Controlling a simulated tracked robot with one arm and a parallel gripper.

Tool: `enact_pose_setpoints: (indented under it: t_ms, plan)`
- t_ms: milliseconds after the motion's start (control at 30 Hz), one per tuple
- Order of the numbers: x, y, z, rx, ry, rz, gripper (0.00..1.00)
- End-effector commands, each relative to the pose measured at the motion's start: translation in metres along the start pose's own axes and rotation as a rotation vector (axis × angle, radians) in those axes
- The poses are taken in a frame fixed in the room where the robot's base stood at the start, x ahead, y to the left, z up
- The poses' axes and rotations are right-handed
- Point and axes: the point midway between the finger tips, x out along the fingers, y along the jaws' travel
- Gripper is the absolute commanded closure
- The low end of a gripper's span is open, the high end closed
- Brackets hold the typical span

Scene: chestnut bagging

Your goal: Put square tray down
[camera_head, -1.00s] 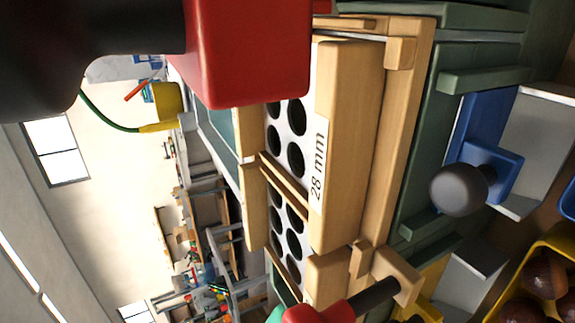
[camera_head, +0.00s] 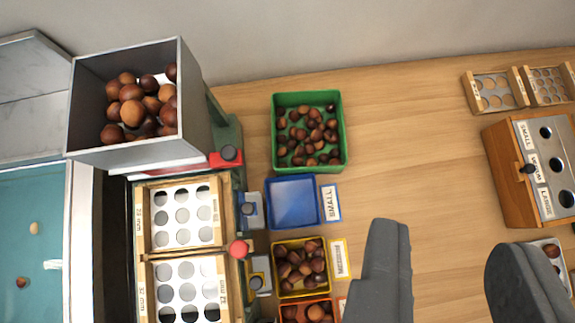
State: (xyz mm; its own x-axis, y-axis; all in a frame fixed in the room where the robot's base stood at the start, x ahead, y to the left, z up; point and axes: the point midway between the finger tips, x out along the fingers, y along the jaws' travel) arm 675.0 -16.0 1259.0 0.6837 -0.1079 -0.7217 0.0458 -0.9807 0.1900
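My gripper (camera_head: 447,240) is open and empty, with bare wooden table between its two grey fingers. No square tray is in its grip. A grey square-sided tray or hopper (camera_head: 192,85) holding chestnuts stands at the top left, over the end of the sorting machine. Two square sieve trays with round holes, the upper one (camera_head: 180,249) and the lower one (camera_head: 146,290), sit side by side in the machine's wooden frame. I cannot tell which of these the task means. My gripper is apart from all of them, to their right.
Along the machine stand a green bin (camera_head: 340,132) of chestnuts, an empty blue bin (camera_head: 294,202), a yellow bin (camera_head: 276,262) and an orange bin with chestnuts. A wooden holed box (camera_head: 508,192) and small gauges (camera_head: 497,92) are at the right. The middle table is clear.

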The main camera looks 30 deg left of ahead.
Motion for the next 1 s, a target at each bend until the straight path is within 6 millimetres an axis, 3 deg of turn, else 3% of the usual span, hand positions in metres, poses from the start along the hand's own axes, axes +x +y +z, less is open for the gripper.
enact_pose_setpoints:
  t_ms: [33,333,600,800,1000]
  plan:
    - [-0.022,0.002,-0.004,0.013,0.042,0.003,0.76]
    - [-0.14,0.01,-0.016,0.093,0.276,0.003,0.76]
    - [-0.237,0.013,-0.007,0.157,0.475,-0.029,0.76]
    - [-0.281,0.016,0.002,0.185,0.57,-0.051,0.76]
    - [-0.29,0.015,0.004,0.192,0.59,-0.058,0.76]
